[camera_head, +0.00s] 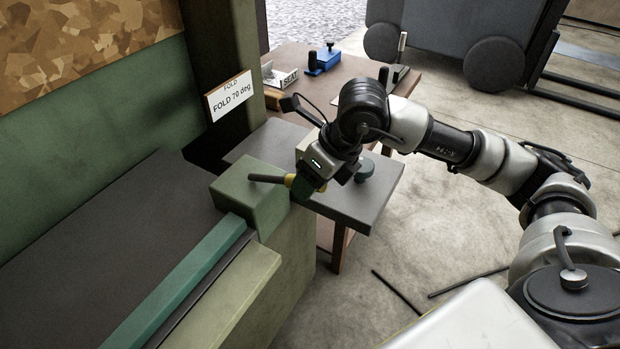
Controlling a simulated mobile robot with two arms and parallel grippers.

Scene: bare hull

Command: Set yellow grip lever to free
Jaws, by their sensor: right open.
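A lever with a dark rod and a small yellow grip (290,180) shows at the green block (245,192) on the end of the green machine. My right gripper (304,187) is at the yellow grip, pointing down and left, and it covers part of it. The gripper is open; its fingers are small and partly hidden, so I cannot tell whether they touch the grip. My left gripper is not in view.
A sign reading "FOLD 70 deg" (231,97) hangs on the post above the block. A grey plate (350,200) lies under my right wrist. Behind stands a brown table (300,58) with a blue tool (323,62). A grey cart (450,30) stands farther back. Rods lie on the floor.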

